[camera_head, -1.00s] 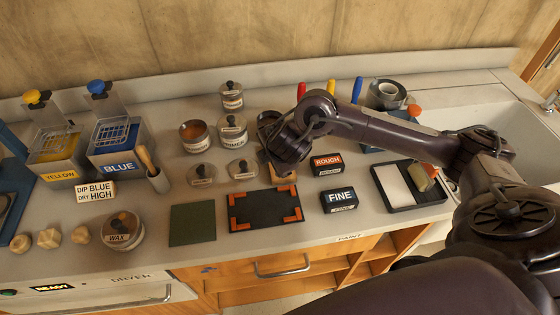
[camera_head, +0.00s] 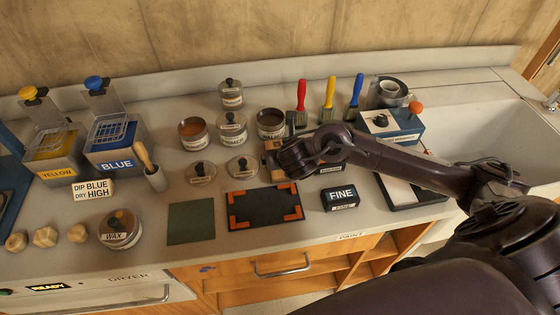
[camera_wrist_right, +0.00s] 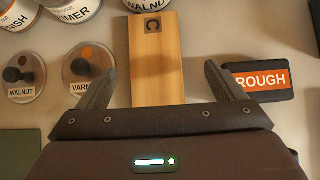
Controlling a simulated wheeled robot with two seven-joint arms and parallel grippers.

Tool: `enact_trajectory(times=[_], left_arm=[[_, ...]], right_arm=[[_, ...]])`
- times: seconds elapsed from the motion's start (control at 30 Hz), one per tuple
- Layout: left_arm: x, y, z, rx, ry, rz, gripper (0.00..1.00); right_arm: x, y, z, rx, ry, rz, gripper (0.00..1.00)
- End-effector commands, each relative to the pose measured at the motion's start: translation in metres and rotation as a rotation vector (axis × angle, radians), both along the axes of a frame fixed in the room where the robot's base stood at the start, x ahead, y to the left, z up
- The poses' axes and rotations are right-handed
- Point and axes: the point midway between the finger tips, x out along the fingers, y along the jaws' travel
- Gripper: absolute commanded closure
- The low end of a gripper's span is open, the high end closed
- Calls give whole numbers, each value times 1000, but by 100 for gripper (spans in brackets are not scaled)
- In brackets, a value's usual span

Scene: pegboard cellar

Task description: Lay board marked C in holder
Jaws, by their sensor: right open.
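The board marked C (camera_wrist_right: 158,62) is a light wooden block with a dark C label at its far end. It lies on the counter between the open fingers of my right gripper (camera_wrist_right: 158,88) in the right wrist view. In the head view the right gripper (camera_head: 282,160) hovers over the board and hides most of it. The holder, a dark mat with orange corner pieces (camera_head: 262,208), lies empty in front of the gripper. My left gripper is not in view.
A block marked ROUGH (camera_wrist_right: 262,80) is close to the right finger. A FINE block (camera_head: 340,199) sits right of the holder. Tins (camera_head: 232,128) and lids (camera_head: 242,166) stand behind and left. Upright brushes (camera_head: 328,95) stand behind. A green pad (camera_head: 191,222) lies left of the holder.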

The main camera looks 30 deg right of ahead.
Motion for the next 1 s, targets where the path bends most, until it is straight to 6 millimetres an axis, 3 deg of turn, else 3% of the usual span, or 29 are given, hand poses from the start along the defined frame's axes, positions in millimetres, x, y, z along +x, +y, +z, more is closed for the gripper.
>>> enact_trajectory(times=[0.27,0.57,1.0], left_arm=[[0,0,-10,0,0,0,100],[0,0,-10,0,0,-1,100],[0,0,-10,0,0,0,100]], right_arm=[[24,-1,-33,1,1,-2,11],[28,-2,-37,2,1,0,11],[28,-2,-36,2,-1,-1,65]])
